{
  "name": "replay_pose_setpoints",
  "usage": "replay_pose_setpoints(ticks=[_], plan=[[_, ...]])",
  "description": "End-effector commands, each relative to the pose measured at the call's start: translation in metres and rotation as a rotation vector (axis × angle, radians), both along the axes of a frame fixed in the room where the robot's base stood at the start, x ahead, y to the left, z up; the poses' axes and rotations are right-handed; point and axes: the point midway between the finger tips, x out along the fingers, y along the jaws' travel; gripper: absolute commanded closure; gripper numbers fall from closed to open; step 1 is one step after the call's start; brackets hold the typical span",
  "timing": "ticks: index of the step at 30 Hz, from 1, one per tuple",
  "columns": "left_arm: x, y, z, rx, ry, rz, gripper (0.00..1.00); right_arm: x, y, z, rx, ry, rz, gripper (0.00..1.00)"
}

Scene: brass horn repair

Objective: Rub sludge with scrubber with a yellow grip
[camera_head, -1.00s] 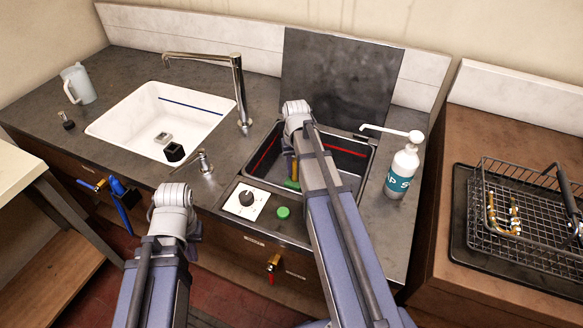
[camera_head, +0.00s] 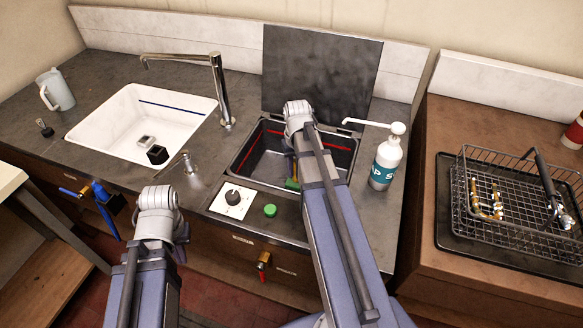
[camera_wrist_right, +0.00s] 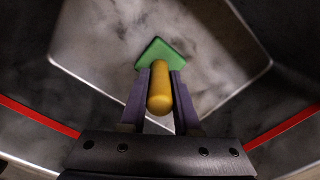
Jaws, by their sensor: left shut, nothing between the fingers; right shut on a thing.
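The scrubber has a yellow grip (camera_wrist_right: 160,92) and a green pad (camera_wrist_right: 163,52). My right gripper (camera_wrist_right: 160,98) is shut on the yellow grip, inside the sunken tank (camera_head: 238,168) in the counter. The pad shows at the tank floor; I cannot tell whether it touches. Dark smudges, perhaps the sludge (camera_wrist_right: 100,42), mottle the pale tank floor around the pad. In the head view my right arm hides part of the tank, and the green pad (camera_head: 292,184) just shows beside it. My left gripper (camera_head: 182,242) is shut and empty, low in front of the counter, mostly behind its wrist.
A soap bottle (camera_head: 386,160) stands right of the tank, and a raised dark lid (camera_head: 320,72) behind it. A tap (camera_head: 222,90) and white sink (camera_head: 100,125) are to the left. A wire basket (camera_head: 515,205) sits on the right bench. A knob (camera_head: 233,197) is in front.

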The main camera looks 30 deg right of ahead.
Motion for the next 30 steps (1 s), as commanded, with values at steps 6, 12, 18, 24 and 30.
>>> replay_pose_setpoints(ticks=[6,12,18,24,30], plan=[[0.0,0.0,0.0,0.0,0.0,0.0,1.0,-0.003,-0.002,0.0,0.0,0.0,-0.001,1.0],[0.0,0.0,-0.001,0.0,0.0,0.0,1.0,-0.014,-0.012,-0.001,0.0,0.0,-0.001,1.0],[0.0,0.0,-0.001,0.0,0.0,0.0,1.0,-0.024,-0.021,-0.001,0.0,0.0,-0.001,1.0],[0.0,0.0,-0.001,0.0,0.0,0.0,1.0,-0.025,-0.022,-0.001,0.0,0.0,0.0,1.0],[0.0,0.0,-0.002,0.0,0.0,0.0,1.0,-0.033,-0.029,-0.002,0.0,0.0,-0.002,1.0]])
